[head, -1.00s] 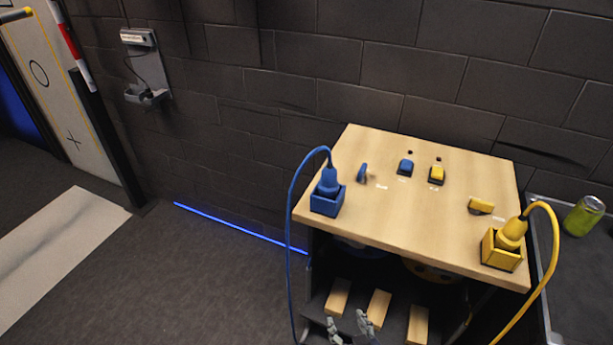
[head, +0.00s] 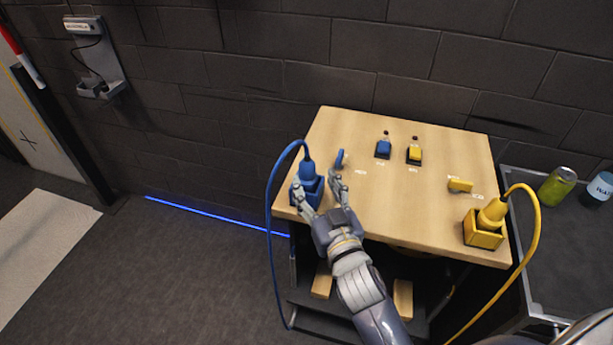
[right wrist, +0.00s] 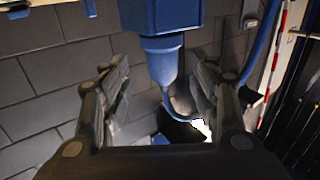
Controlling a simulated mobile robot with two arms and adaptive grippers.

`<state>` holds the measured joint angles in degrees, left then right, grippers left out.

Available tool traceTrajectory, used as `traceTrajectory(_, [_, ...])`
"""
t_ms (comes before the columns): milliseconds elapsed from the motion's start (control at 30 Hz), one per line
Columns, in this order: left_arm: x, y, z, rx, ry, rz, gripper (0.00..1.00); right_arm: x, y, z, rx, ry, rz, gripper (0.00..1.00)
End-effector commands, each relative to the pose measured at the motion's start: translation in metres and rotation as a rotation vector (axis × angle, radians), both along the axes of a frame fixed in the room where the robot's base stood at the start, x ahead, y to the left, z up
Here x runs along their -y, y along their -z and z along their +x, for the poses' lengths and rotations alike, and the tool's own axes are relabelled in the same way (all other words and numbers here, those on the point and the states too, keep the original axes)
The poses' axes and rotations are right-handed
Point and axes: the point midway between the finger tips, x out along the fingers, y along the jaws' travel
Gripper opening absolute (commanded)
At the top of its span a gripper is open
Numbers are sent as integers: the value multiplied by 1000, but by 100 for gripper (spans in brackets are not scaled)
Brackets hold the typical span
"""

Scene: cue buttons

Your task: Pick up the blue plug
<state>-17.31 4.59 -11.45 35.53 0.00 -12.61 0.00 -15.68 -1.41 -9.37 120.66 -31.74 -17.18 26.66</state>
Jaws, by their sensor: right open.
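The blue plug (head: 308,172) stands upright in a blue square holder (head: 314,190) on the left front corner of the wooden table. A blue cable arches from its top and hangs down at the left. My right gripper (head: 317,186) is open at the table's front left, its fingers reaching toward the plug. In the right wrist view the blue plug (right wrist: 164,62) appears between the two spread fingers, with a gap on each side. The holder (right wrist: 160,15) is at the top of that view. My left gripper is not in view.
The wooden table (head: 400,215) bears a blue switch (head: 383,149), a yellow switch (head: 414,154), a blue knob (head: 340,159) and a yellow knob (head: 460,185). A yellow plug (head: 491,213) sits in a holder at the right. A green can (head: 557,186) stands on the dark side surface.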

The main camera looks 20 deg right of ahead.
Motion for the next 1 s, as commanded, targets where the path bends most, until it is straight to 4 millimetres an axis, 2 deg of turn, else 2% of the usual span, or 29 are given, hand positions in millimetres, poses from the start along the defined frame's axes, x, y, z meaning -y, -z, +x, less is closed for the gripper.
traceTrajectory(167, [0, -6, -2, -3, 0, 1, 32, -1, -2, 12, 0, 1, 0, 55])
traceTrajectory(333, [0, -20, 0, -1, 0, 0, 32, -3, -3, 35, 0, 0, -1, 55])
traceTrajectory(500, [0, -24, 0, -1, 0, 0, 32, -3, -1, 53, 0, -1, 0, 55])
traceTrajectory(800, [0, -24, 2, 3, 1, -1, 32, -3, 1, 57, -1, -1, 0, 55])
traceTrajectory(1000, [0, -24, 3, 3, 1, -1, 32, -3, 1, 57, -1, -1, 0, 10])
